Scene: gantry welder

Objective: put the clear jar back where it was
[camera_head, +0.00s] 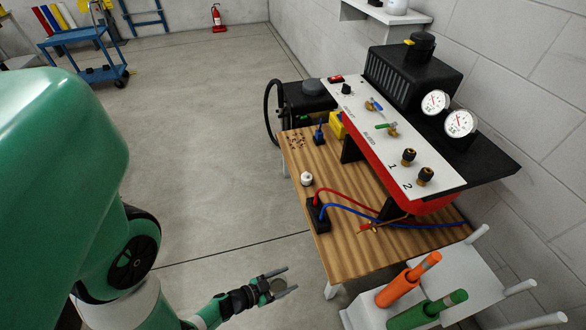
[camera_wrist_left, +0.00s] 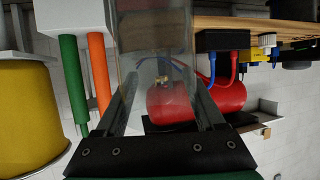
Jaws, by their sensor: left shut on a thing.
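My left gripper (camera_head: 278,284) is shut on the clear jar (camera_head: 277,286), low in the head view, left of the wooden bench (camera_head: 318,238) and apart from it. In the left wrist view the see-through jar (camera_wrist_left: 155,45) stands between the two fingers of my gripper (camera_wrist_left: 162,85), and the bench and hoses show through it. The jar is small and faint in the head view, so its contents cannot be told. My right gripper is in neither view.
The bench carries a control panel (camera_head: 385,135), a black block (camera_head: 318,214) with red and blue hoses, and a small white-topped item (camera_head: 306,178). Orange (camera_head: 405,281) and green (camera_head: 428,310) handles stand in a white holder at the lower right. The bench's front left corner has bare wood.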

